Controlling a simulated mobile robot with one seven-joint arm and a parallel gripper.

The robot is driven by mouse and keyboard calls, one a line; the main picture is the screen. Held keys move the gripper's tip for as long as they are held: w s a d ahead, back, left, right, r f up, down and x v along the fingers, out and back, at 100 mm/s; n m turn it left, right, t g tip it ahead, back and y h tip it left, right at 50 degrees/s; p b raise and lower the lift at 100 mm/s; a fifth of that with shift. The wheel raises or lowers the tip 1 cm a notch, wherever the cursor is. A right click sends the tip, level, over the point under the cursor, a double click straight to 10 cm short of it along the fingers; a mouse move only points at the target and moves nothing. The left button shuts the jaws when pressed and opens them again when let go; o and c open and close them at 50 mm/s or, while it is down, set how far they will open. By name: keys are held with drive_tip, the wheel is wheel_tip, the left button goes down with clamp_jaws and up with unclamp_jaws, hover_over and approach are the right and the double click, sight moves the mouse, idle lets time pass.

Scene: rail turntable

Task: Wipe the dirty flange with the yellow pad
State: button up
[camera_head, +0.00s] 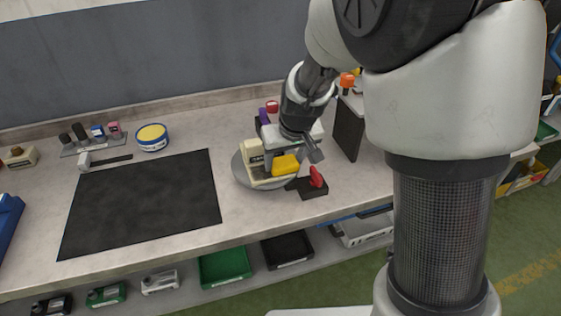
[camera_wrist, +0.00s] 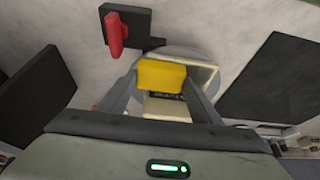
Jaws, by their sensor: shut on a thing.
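The yellow pad (camera_head: 287,165) is between the fingers of my gripper (camera_head: 312,155). In the wrist view the yellow pad (camera_wrist: 162,76) fills the gap between the two fingers of my gripper (camera_wrist: 160,85). The pad is at a cream block-shaped part (camera_head: 257,165), which stands on a round grey turntable (camera_head: 240,175). In the wrist view the cream part (camera_wrist: 168,108) shows just below the pad. I cannot tell whether pad and part touch. No dirt shows clearly, and the pad and gripper hide some of the part.
A black block with a red lever (camera_head: 316,177) stands beside the turntable's front right. A dark upright panel (camera_head: 348,130) is to its right. A black mat (camera_head: 145,203) lies left on the bench, clear on top. Behind it are a hammer (camera_head: 105,160) and a round yellow-topped tin (camera_head: 152,135).

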drive_tip(key=shift+w+d, duration=0.1)
drive_tip(key=shift+d, duration=0.25)
drive_tip(key=shift+a, duration=0.1)
drive_tip(key=shift+s+a, duration=0.2)
drive_tip(key=shift+a, duration=0.25)
drive_tip(key=shift+s+a+f+p, duration=0.2)
drive_tip(key=shift+a+p, duration=0.2)
drive_tip(key=shift+s+a+p, duration=0.2)
drive_tip(key=shift+a+p, duration=0.15)
drive_tip(key=shift+a, duration=0.2)
drive_tip(key=shift+s+a+p, duration=0.15)
drive_tip(key=shift+a+p, duration=0.15)
drive_tip(key=shift+a, duration=0.25)
drive_tip(key=shift+r, duration=0.15)
